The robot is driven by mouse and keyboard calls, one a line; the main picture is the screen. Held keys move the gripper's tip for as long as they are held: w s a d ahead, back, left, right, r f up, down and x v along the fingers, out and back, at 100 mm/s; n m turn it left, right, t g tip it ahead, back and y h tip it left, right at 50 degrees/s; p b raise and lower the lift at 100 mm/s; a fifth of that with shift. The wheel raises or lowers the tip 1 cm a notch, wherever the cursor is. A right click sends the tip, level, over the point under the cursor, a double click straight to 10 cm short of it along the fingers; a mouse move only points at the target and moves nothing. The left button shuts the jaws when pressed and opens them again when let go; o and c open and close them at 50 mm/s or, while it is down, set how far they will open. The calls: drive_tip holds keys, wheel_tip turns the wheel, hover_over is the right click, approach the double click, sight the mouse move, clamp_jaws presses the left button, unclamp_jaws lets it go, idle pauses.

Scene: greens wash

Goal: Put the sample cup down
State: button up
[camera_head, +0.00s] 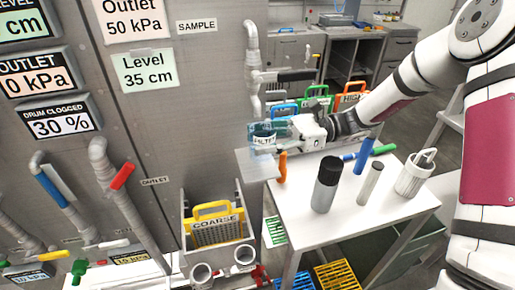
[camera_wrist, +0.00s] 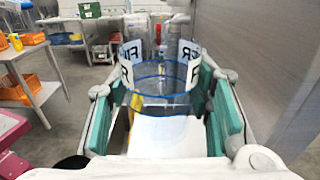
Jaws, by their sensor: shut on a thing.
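The sample cup (camera_head: 263,139) is clear, with blue rings and a white label with black letters partly readable. My gripper (camera_head: 274,131) is shut on it from the right. In the wrist view the cup (camera_wrist: 160,82) is upright between the teal pads of my gripper (camera_wrist: 168,108), and looks empty. In the head view the cup is over a grey ledge (camera_head: 255,168) at the left end of the white table (camera_head: 345,222). I cannot tell whether its base touches the ledge. The pipe marked SAMPLE (camera_head: 252,70) comes down above and slightly left of the cup.
On the table are a dark cylinder (camera_head: 325,185), a grey cylinder (camera_head: 369,183), a white canister (camera_head: 415,175) and a blue tool (camera_head: 363,156). An orange handle (camera_head: 282,167) stands beside the ledge. Colored filter cases (camera_head: 317,101) stand behind my gripper. The table's front is clear.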

drive_tip(key=shift+w+a, duration=0.15)
drive_tip(key=shift+a, duration=0.1)
drive_tip(key=f, duration=0.2)
drive_tip(key=shift+w+a+f, duration=0.35)
drive_tip(key=shift+f, duration=0.45)
drive_tip(key=shift+f, duration=0.2)
drive_tip(key=o, duration=1.1)
